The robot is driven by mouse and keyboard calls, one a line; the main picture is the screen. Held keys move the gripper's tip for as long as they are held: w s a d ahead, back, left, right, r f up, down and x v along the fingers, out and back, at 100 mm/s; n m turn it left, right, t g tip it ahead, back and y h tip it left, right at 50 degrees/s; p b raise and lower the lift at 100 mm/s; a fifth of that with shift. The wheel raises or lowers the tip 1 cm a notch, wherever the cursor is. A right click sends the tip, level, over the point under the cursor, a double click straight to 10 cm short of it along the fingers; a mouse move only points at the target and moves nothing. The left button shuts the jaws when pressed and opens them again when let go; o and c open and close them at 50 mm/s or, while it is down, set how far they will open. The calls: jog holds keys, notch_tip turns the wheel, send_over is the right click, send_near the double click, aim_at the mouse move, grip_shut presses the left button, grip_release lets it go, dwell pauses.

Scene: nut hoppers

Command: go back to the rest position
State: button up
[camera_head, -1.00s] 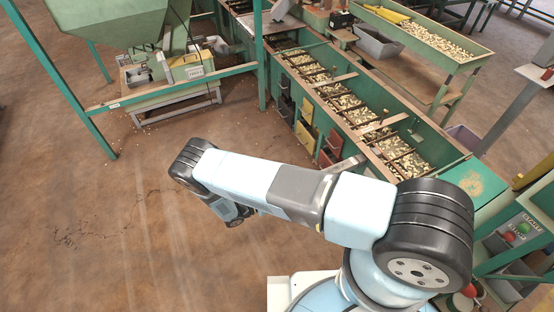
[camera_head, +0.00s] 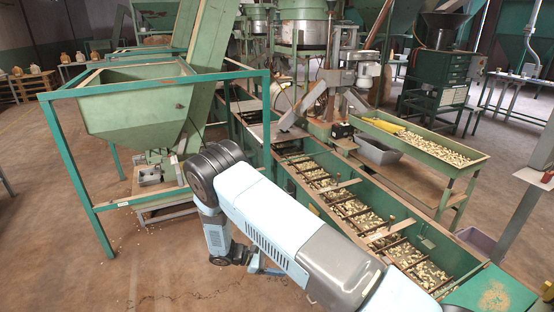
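My arm reaches from the bottom right up to a dark elbow joint left of the middle, then bends down. My gripper (camera_head: 262,266) shows only in part at the lower end, small and partly behind my own arm link. Its fingers are too unclear to tell whether they are open or shut, and I see nothing held in it. It hangs over the brown floor, left of the long green nut trough (camera_head: 345,199).
A green hopper (camera_head: 135,105) on a green frame (camera_head: 79,180) stands close behind my elbow at left. The trough with several nut compartments runs along the right. A raised nut tray (camera_head: 425,147) and grey bin (camera_head: 376,151) stand beyond. Floor at lower left is clear.

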jog(key=w+d+r+m+g+y, duration=0.1)
jog(key=d+r+m+y, duration=0.15)
jog(key=r, duration=0.75)
jog(key=w+d+r+m+g+y, duration=0.1)
jog(key=d+r+m+g+y, duration=0.15)
jog(key=r, duration=0.85)
jog(key=s+d+r+m+t+y, duration=0.15)
jog(key=d+r, duration=0.25)
jog(key=r, duration=0.4)
jog(key=s+d+r+m+y, duration=0.3)
jog(key=d+r, duration=0.2)
jog(key=r, duration=0.4)
jog(key=s+d+r+m+t+y, duration=0.2)
jog(key=s+d+r+m+t, duration=0.1)
jog(key=s+r, duration=0.5)
jog(key=s+d+r+m+t+y, duration=0.2)
jog(key=s+d+r, duration=0.4)
jog(key=s, duration=0.9)
notch_tip(320, 180, up, 2)
jog(key=shift+s+d+r+m+t, duration=0.15)
jog(key=shift+s+m+t, duration=0.15)
jog(key=shift+m+t, duration=0.55)
jog(key=shift+y, duration=0.25)
